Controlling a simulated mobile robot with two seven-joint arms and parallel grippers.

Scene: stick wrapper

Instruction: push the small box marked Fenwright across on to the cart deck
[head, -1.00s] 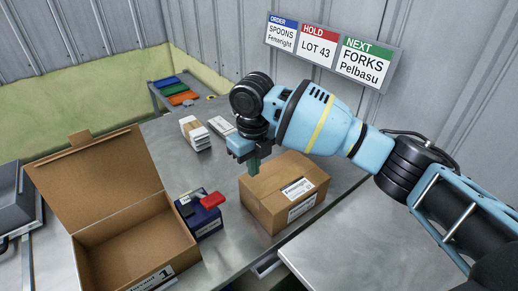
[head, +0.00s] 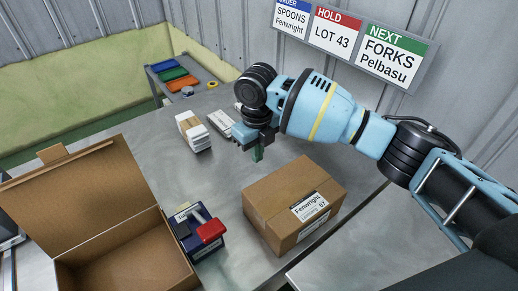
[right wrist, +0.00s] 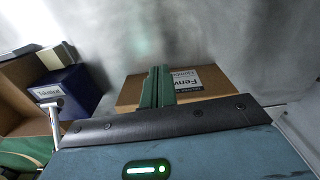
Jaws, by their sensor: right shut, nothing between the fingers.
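The small brown closed carton (head: 291,205), with a white Fenwright label on it, sits on the metal table near its right edge. The bare metal surface at the lower right (head: 345,250), across a narrow gap, looks like the cart deck. My right gripper (head: 257,153) is shut and empty, its green fingers pointing down beyond the carton's far left side. In the head view they look apart from it. In the right wrist view the fingers (right wrist: 157,88) overlap the carton (right wrist: 130,92) and hide part of it; contact cannot be told there. My left gripper is out of view.
A blue box with a red-handled tool (head: 197,232) stands left of the carton. A large open carton (head: 125,255) is at lower left. White packs (head: 194,132) lie behind. Coloured trays (head: 175,75) are at the back. Bare table lies between the packs and the carton.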

